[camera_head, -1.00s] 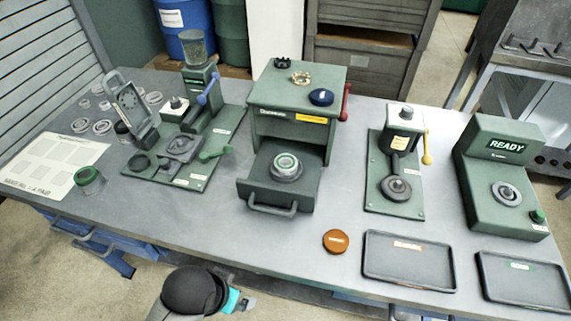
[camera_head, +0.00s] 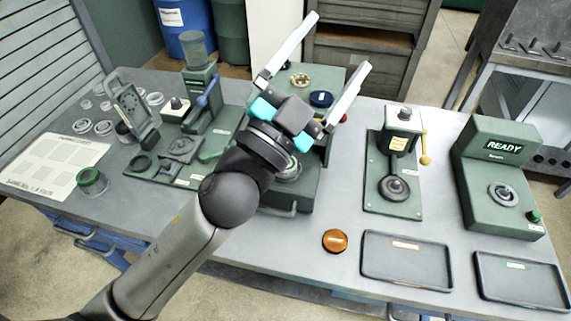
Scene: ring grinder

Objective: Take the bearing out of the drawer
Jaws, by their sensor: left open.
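The green machine with the drawer (camera_head: 299,203) stands in the middle of the table, its drawer pulled out toward me. The bearing (camera_head: 290,174) lies in the drawer, now mostly hidden behind my left gripper and wrist. My left gripper (camera_head: 336,52) is open and empty, its two long pale fingers spread and reaching over the machine's top. It appears to be above the machine; its exact height I cannot tell. My right gripper is not in view.
A brass ring (camera_head: 299,80) and a blue round piece (camera_head: 321,99) lie on the machine's top. A lever station (camera_head: 392,200) and a READY box (camera_head: 505,170) stand to the right. An orange disc (camera_head: 335,241) and two dark trays (camera_head: 407,285) lie in front.

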